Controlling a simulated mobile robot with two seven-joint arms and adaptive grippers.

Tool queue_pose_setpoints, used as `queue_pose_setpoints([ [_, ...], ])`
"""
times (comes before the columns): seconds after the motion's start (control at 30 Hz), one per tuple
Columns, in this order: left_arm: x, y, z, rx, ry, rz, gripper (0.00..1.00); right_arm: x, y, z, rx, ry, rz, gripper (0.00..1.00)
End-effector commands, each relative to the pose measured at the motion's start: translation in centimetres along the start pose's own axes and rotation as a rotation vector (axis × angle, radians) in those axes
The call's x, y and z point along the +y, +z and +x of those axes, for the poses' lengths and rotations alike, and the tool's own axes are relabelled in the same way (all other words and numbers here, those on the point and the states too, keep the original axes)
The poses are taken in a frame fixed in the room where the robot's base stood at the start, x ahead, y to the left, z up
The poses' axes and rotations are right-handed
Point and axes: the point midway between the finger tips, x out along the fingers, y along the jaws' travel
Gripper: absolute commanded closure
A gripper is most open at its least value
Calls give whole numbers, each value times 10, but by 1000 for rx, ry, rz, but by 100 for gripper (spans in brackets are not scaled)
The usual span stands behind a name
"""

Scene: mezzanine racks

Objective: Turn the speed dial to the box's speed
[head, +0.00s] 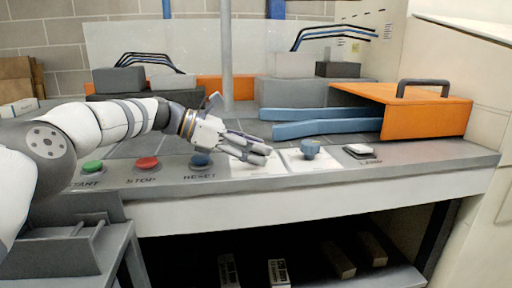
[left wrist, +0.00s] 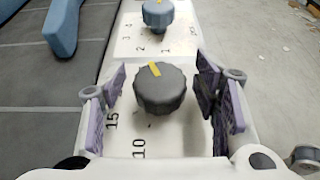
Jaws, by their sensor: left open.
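A dark grey dial (left wrist: 160,92) with a yellow mark stands on a white plate (left wrist: 180,135) printed 10 and 15. In the left wrist view its mark points away from me, slightly left. My left gripper (head: 258,150) is open over the front panel in the head view, where it hides this dial. In the left wrist view the gripper's purple fingers (left wrist: 163,100) stand on either side of the dial, with gaps showing. A blue dial (head: 310,149) sits just right of the gripper, on a plate numbered 1 to 4. No box speed is readable. My right gripper is not in view.
Green start (head: 92,167), red stop (head: 147,163) and blue reset (head: 200,160) buttons line the panel. A white lamp button (head: 360,150) is at right. An orange cover (head: 425,117) and blue rails (head: 325,127) stand behind. Grey boxes (head: 118,79) are at the back.

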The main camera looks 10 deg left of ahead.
Motion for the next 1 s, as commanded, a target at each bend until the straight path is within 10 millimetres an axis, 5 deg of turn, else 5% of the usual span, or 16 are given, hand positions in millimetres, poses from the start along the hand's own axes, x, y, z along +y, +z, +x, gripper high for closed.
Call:
queue_pose_setpoints([
  [0.3,1,1,-78,-2,5,1,44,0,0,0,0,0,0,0],
  [0.5,0,1,-112,-1,2,1,44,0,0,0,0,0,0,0],
  [1.0,0,0,-117,0,1,1,44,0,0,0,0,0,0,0],
])
